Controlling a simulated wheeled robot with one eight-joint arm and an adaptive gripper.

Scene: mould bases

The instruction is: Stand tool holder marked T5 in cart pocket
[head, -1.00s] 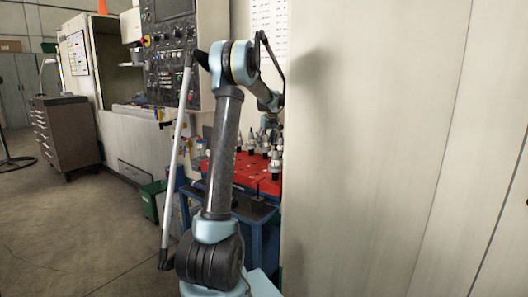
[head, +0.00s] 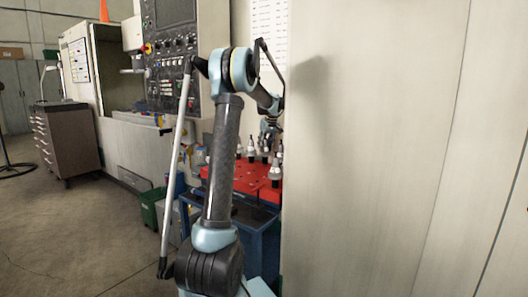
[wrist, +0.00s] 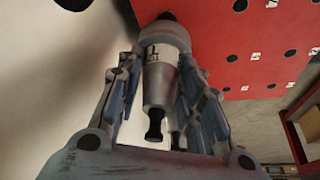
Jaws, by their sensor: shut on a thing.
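My gripper (wrist: 160,78) is shut on a silver tool holder (wrist: 160,88) in the wrist view. The holder has a white label with dark marks, only partly legible, so I cannot confirm T5. The cart's red top (wrist: 225,45) with dark round pockets lies beyond it and to the right. Whether the holder touches the cart is unclear. In the head view the red cart top (head: 248,181) shows behind my arm, with several tool holders (head: 276,168) standing there. My gripper (head: 270,128) is small there, partly cut off by the pale panel.
A large pale panel (head: 390,150) fills the right of the head view, close to my arm. A machine with a control panel (head: 172,65) stands behind. A drawer cabinet (head: 66,140) and a green bin (head: 152,205) are left. Floor is open at lower left.

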